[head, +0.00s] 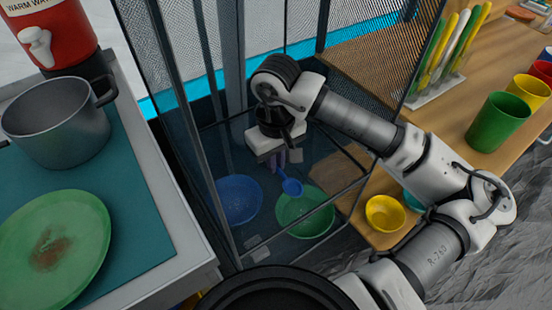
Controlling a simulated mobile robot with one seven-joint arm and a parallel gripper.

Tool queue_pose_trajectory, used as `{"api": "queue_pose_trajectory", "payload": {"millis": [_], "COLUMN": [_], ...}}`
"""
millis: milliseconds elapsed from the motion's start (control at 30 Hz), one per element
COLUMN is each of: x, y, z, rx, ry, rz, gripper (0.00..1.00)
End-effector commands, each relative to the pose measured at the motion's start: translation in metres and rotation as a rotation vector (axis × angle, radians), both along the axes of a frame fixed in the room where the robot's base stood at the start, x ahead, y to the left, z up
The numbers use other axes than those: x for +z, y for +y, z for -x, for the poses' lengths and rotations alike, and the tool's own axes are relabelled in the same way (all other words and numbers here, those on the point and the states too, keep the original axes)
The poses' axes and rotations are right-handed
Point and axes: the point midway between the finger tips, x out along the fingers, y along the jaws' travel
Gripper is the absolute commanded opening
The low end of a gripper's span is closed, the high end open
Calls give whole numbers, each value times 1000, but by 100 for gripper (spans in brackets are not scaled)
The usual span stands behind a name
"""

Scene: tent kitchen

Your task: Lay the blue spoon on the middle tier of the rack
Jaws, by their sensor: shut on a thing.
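My gripper (277,164) points down inside the dark-framed rack (222,213), in the middle of the head view. It is shut on the blue spoon (291,187), whose bowl end hangs below the fingers. The handle is mostly hidden by the gripper. The spoon shows in front of a blue bowl (238,200) and a green bowl (303,215) in the rack. I cannot tell whether the spoon touches the surface or the green bowl below, nor clearly which tier it is level with.
Rack posts and mesh walls stand close around my arm. At left, a counter holds a grey pot (56,124), a soiled green plate (52,247) and a red dispenser (48,38). At right, a wooden table holds cups (497,122) and upright cutlery (450,50). A yellow bowl (385,214) sits beside the rack.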

Motion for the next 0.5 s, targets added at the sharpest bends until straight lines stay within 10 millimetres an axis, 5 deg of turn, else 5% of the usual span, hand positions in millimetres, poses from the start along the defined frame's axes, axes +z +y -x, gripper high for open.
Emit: {"api": "queue_pose_trajectory", "payload": {"millis": [233, 267, 400, 500], "x": [-4, -3, -2, -2], "y": [0, 0, 0, 0], "z": [0, 0, 0, 0], "rx": [0, 0, 0, 0], "ry": [0, 0, 0, 0], "rz": [0, 0, 0, 0], "gripper": [0, 13, 31, 32]}}
